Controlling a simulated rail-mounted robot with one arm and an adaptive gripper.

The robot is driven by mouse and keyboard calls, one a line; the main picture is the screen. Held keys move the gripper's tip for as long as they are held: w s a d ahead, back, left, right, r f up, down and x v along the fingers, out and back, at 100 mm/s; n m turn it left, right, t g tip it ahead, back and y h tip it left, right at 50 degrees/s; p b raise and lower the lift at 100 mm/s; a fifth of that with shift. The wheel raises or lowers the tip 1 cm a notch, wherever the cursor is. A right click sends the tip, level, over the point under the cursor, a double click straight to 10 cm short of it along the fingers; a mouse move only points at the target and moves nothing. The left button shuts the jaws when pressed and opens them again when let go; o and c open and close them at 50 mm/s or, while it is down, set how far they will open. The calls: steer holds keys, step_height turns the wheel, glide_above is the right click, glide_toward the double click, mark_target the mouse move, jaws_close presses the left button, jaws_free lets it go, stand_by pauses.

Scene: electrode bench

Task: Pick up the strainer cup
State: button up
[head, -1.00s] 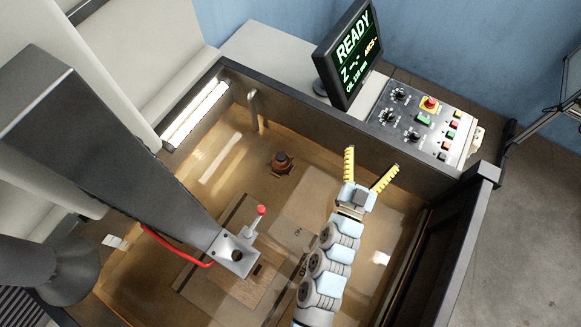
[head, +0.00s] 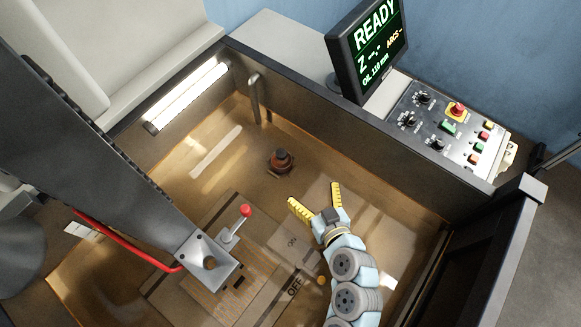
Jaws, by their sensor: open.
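The strainer cup appears to be the small reddish-brown round piece with a dark top (head: 281,160) on the floor of the tank, towards its far side. It is upright, and its lower part looks blurred by the liquid. My gripper (head: 314,195), with yellow ridged fingers, is open and empty. It is below and to the right of the cup in the picture, with its fingers pointing up and slightly left. A clear gap separates them from the cup. I cannot tell the gripper's height above the tank floor.
A grey machine head with a red-knobbed lever (head: 245,211) hangs over the tank at left. A red hose (head: 130,245) runs beside it. A bent pipe (head: 254,97) stands at the far wall. The tank rim (head: 345,130) borders the monitor (head: 368,55) and control panel (head: 445,125).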

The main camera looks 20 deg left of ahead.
steer(key=s+a+n, duration=0.1)
steer(key=s, duration=0.1)
steer(key=g, duration=0.1)
glide_toward(283, 165)
steer(key=shift+y, duration=0.4)
steer(key=shift+p+x, duration=0.3)
steer(key=shift+x, duration=2.15)
steer(key=shift+d+f+p+x, duration=0.15)
steer(key=shift+p+x, duration=0.1)
steer(key=shift+x, duration=1.35)
steer(key=shift+d+f+p+x, duration=0.1)
steer(key=shift+p+x, duration=0.1)
steer(key=shift+x, duration=1.4)
steer(key=shift+w, duration=0.15)
steer(key=c, duration=1.3)
steer(key=shift+c, duration=0.3)
